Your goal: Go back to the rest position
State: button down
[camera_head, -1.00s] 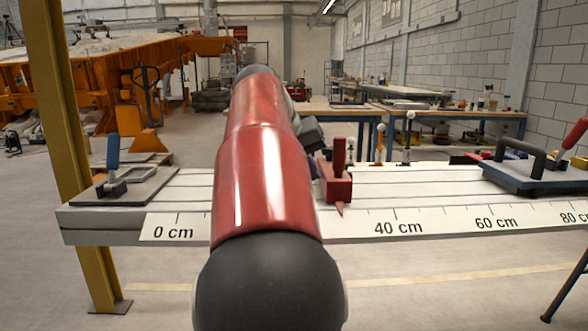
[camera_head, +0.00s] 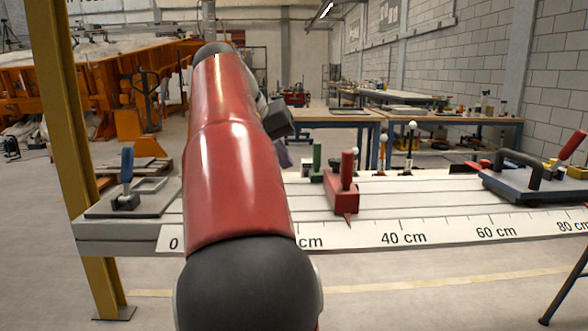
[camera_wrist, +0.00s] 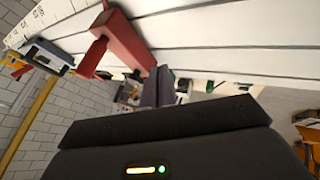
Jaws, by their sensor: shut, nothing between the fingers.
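My red arm crosses the head view left of centre. My gripper (camera_head: 284,157) shows only in part at its right edge, above the far side of the white rail bench (camera_head: 420,190). In the wrist view my gripper (camera_wrist: 158,87) has its two grey-purple fingers together, with nothing visible between them. The red block with an upright handle (camera_head: 342,198) stands on the bench to the right of my gripper, apart from it. The same red block shows in the wrist view (camera_wrist: 124,40), beyond the fingers.
A grey plate with a blue-handled clamp (camera_head: 126,200) lies at the bench's left end. A dark plate with a black handle (camera_head: 530,180) lies at the right end. A green upright piece (camera_head: 317,160) stands behind the red block. A yellow post (camera_head: 70,150) rises at the left.

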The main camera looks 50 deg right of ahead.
jog(key=a+f+n+t, duration=0.1)
jog(key=a+f, duration=0.1)
jog(key=a, duration=0.1)
jog(key=w+a+f+n+t+y, duration=0.1)
jog(key=a+f+n, duration=0.1)
jog(key=a, duration=0.2)
jog(key=a+f+n+t+y, duration=0.1)
jog(key=a+f, duration=0.1)
jog(key=a, duration=0.1)
jog(key=shift+w+a+f+n+t, duration=0.2)
jog(key=shift+a+n+t, duration=0.1)
jog(key=s+a+f+n+t+y, duration=0.1)
jog(key=s+a+f+n+y, duration=0.1)
jog(key=a+f, duration=0.8)
jog(key=s+a+f+n+t+y, duration=0.2)
jog(key=s+a+f, duration=0.4)
jog(key=a+f, duration=0.4)
jog(key=a+n+y, duration=0.1)
jog(key=a+n, duration=0.1)
jog(key=a, duration=0.1)
jog(key=shift+s+f+n, duration=0.2)
jog(key=shift+n, duration=0.1)
